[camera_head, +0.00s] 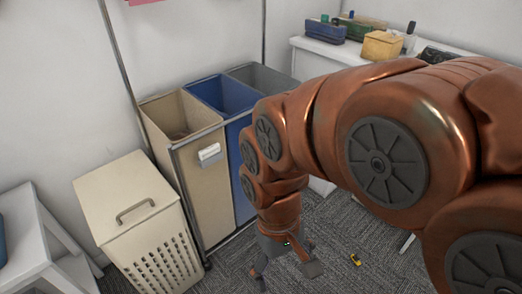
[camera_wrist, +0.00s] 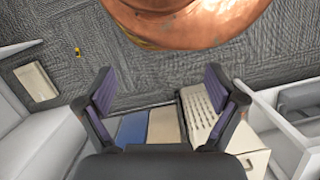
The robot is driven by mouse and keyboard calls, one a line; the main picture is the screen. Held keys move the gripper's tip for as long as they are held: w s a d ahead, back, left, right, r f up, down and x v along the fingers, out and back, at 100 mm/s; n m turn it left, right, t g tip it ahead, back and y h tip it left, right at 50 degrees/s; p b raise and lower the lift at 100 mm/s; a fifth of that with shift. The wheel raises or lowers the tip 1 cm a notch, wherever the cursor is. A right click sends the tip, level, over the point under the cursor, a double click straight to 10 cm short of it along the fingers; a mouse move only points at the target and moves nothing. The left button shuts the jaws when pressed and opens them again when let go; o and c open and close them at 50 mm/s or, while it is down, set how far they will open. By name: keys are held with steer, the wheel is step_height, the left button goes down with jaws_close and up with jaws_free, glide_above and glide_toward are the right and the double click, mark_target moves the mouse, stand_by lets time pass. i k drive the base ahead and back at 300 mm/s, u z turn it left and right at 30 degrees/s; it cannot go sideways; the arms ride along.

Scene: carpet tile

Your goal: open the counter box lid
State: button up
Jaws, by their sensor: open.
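A tan box (camera_head: 382,45) with a closed-looking top stands on the white counter (camera_head: 330,47) at the back right in the head view. It is the likeliest counter box; its lid edge is too small to make out. My gripper (camera_head: 285,272) hangs low over the carpet in front of the sorting bins, well away from that box. In the wrist view my gripper (camera_wrist: 160,92) has its two fingers wide apart with nothing between them. My arm covers part of the counter.
A cream hamper (camera_head: 130,205) with a handled lid stands at left, beside the beige, blue and grey bins (camera_head: 200,185). A white table (camera_head: 30,225) is at far left. Several items, including a blue box (camera_head: 325,31), sit near the tan box. A small yellow object (camera_head: 355,259) lies on the carpet.

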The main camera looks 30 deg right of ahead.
mark_target(393, 38)
steer(key=z, duration=0.95)
steer(key=k, duration=0.4)
steer(key=z, duration=0.65)
steer(key=i, duration=0.5)
steer(key=u, duration=0.05)
steer(key=k, duration=0.45)
steer(key=u, duration=0.55)
steer(key=i, duration=1.35)
steer(key=z, duration=0.2)
